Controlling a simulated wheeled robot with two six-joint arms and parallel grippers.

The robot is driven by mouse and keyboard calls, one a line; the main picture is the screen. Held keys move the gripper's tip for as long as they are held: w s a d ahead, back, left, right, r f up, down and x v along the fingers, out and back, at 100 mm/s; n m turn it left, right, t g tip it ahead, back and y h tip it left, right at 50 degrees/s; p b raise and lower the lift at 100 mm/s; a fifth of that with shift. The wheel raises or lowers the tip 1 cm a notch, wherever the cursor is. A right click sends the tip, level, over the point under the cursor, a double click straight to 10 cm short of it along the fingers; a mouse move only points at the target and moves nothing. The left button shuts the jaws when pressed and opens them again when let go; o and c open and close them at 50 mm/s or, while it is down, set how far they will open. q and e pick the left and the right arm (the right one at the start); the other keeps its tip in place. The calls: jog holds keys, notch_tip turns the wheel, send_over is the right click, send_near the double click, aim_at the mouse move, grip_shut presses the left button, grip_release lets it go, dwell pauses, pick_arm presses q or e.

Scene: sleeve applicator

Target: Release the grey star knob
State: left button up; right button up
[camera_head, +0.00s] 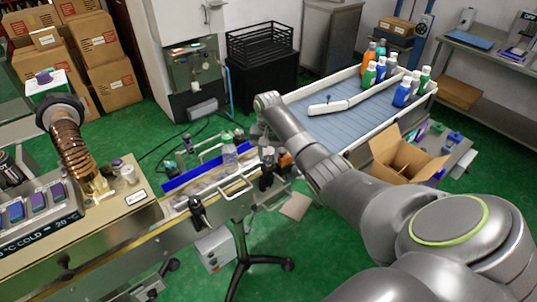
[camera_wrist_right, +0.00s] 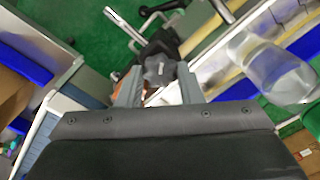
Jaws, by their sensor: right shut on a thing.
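The grey star knob (camera_wrist_right: 161,67) shows in the right wrist view, on a dark clamp bracket next to metal rods. My right gripper (camera_wrist_right: 160,78) has one finger on each side of the knob and is shut on it. In the head view my right arm reaches from the lower right to the conveyor's far end, where the wrist and gripper are small and the knob cannot be made out. My left gripper is in neither view.
A clear bottle (camera_wrist_right: 268,68) stands close to the right of my gripper, on the conveyor (camera_head: 165,235) with blue guide rails. An open cardboard box (camera_head: 408,160) and a tray of coloured bottles (camera_head: 340,122) lie to the right. A heated, coil-wrapped nozzle (camera_head: 70,140) stands left.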

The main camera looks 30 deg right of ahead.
jog(key=shift+r+n+p, duration=0.2)
jog(key=shift+n+p, duration=0.65)
jog(key=shift+n, duration=0.25)
jog(key=n+p, duration=0.1)
jog(key=n, duration=0.1)
jog(key=shift+n, duration=0.3)
jog(key=n+p, duration=0.1)
jog(key=n, duration=0.2)
jog(key=shift+w+a+f+n+p, duration=0.1)
jog(key=shift+n+p, duration=0.4)
jog(key=shift+n, duration=0.9)
jog(key=o, duration=1)
